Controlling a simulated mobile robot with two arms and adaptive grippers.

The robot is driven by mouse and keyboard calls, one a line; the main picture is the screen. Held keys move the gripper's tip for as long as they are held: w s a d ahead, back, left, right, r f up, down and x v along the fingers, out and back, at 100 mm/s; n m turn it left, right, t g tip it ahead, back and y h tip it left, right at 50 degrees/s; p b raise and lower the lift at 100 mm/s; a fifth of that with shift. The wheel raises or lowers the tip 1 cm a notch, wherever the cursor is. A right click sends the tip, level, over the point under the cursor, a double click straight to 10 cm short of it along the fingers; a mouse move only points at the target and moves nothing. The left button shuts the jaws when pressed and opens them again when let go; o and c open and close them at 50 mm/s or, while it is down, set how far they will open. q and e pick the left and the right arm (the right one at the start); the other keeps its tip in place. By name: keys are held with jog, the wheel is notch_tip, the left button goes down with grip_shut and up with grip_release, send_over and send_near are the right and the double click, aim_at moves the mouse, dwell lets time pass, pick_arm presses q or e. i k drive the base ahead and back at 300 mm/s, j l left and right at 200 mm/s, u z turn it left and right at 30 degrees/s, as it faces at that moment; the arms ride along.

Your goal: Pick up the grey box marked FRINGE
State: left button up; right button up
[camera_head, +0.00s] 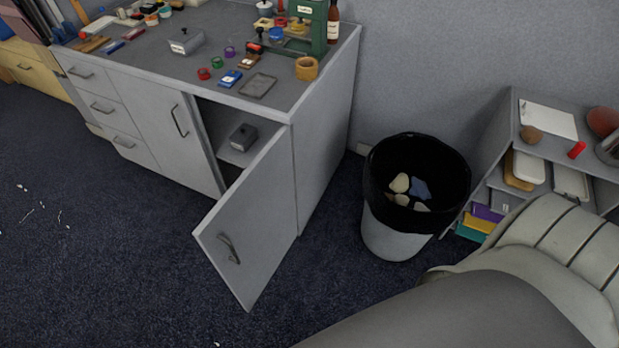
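Two small grey boxes show. One grey box (186,42) with a pale label on its front and a dark knob on top sits on the cabinet top, left of the middle. Another grey box (243,137) with a dark top lies inside the cabinet, behind the open door. I cannot read a label on either, so I cannot tell which is marked FRINGE. Neither gripper is in view. A large grey part of my own arm fills the lower right.
The cabinet door (250,225) stands open into the room. The cabinet top (140,62) holds stamps, tape rolls, a tray and a green press (313,25). A lined bin (392,232) and a low shelf (490,140) stand right. Blue carpet is mostly clear at left.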

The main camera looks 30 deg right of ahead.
aim_at(244, 148)
jog(key=z, duration=0.85)
jog(key=i+j+z, duration=0.1)
jog(key=j+z, duration=0.4)
jog(key=j, duration=0.3)
jog(key=j+z, duration=0.45)
jog(key=j, duration=0.35)
